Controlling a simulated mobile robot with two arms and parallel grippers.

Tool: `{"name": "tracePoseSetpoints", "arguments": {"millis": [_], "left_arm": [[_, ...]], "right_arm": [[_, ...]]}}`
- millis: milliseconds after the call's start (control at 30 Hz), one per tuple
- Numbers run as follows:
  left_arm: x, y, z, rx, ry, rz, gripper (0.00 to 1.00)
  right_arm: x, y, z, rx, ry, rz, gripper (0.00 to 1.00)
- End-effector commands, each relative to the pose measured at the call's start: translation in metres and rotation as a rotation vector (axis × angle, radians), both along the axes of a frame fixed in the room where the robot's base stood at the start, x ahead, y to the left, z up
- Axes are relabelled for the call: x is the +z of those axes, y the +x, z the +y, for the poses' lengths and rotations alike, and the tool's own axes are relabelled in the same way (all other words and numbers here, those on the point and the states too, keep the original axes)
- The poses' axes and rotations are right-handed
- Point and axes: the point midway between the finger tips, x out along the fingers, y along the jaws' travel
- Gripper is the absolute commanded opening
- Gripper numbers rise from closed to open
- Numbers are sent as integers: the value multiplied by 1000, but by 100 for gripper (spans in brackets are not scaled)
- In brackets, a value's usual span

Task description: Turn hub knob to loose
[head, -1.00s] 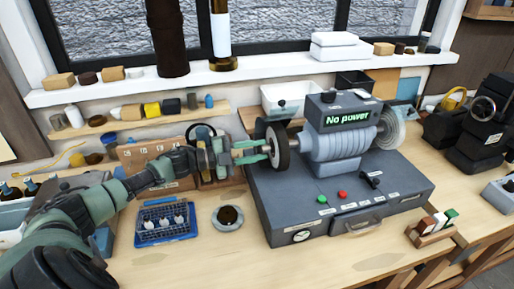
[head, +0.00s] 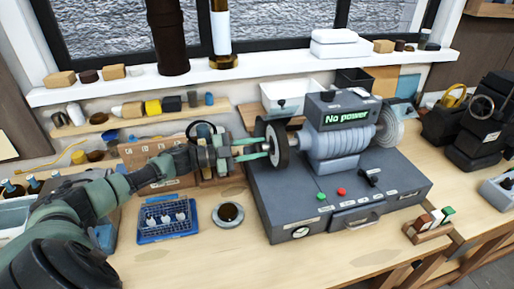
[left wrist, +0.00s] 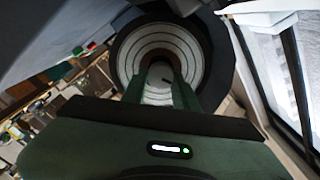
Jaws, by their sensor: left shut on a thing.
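The lathe-like grey machine has a dark wheel (head: 279,147) at its left end, with the hub knob at its centre. The hub (left wrist: 160,72) shows in the left wrist view, in the middle of pale concentric rings inside a dark rim. My left gripper (head: 266,148) comes in from the left, and its green fingers are shut on the hub knob. The fingers hide most of the knob, so its setting cannot be read. My right gripper is not in view.
The machine's display (head: 347,116) reads "No power". Its grey base (head: 285,205) carries green and red buttons and a black lever. A blue tray (head: 167,219) and a round dish (head: 228,215) stand in front of my left arm. A shelf and windows lie behind.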

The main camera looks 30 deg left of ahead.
Motion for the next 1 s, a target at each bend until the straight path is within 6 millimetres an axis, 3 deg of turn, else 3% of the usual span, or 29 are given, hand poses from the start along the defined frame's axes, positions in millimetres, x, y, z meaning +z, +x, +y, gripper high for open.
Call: {"name": "tracePoseSetpoints", "arguments": {"millis": [167,200,267,667,1000], "left_arm": [[-1,0,1,3,-1,2,0],[-1,0,1,2,0,3,37],[-1,0,1,1,0,2,51],[-2,-5,5,1,1,2,51],[-5,-45,39,1,3,5,51]], "right_arm": [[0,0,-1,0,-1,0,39],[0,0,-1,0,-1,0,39],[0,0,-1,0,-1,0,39],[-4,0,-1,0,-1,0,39],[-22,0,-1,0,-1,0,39]]}}
